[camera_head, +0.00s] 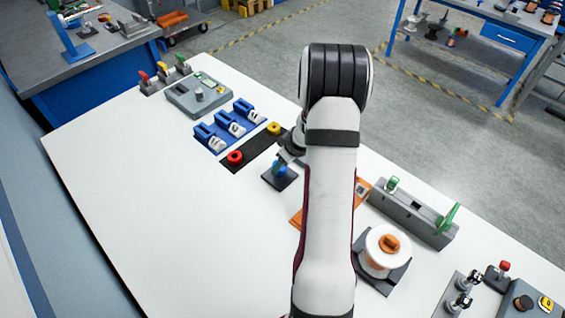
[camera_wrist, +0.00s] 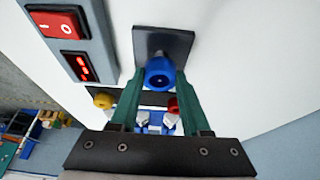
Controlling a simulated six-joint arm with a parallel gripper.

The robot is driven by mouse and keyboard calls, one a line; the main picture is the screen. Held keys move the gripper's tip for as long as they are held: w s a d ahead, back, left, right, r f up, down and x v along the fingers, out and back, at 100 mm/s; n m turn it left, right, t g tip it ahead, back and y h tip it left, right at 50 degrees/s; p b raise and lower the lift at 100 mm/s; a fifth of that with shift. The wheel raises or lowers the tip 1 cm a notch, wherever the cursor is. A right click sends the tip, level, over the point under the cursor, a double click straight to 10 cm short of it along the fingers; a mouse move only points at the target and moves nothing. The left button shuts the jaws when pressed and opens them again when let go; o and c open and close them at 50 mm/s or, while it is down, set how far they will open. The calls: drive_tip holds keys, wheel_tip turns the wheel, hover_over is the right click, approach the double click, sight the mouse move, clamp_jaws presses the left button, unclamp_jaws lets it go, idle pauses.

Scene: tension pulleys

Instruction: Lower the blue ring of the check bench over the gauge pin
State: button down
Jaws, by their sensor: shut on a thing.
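The blue ring (camera_wrist: 159,73) is between the green fingertips of my gripper (camera_wrist: 159,80), which is shut on it. It also shows as a small blue shape (camera_head: 280,169) in the head view, under the end of my arm. A dark square plate (camera_wrist: 176,40) lies just beyond and below the ring; in the head view the plate (camera_head: 279,182) is on the white table. The ring appears over or very near the plate.
A black strip (camera_head: 253,151) holds a red ring (camera_head: 235,157) and a yellow ring (camera_head: 274,128). Blue clamps (camera_head: 229,127) stand behind it. A grey box with a red rocker switch (camera_wrist: 59,21) is close by. The table's left side is free.

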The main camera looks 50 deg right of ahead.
drive_tip(key=shift+f, duration=1.1)
drive_tip(key=shift+c, duration=1.4)
unclamp_jaws()
drive_tip(key=shift+o, duration=1.4)
drive_tip(key=shift+r, duration=0.1)
wheel_tip(320, 180, up, 8)
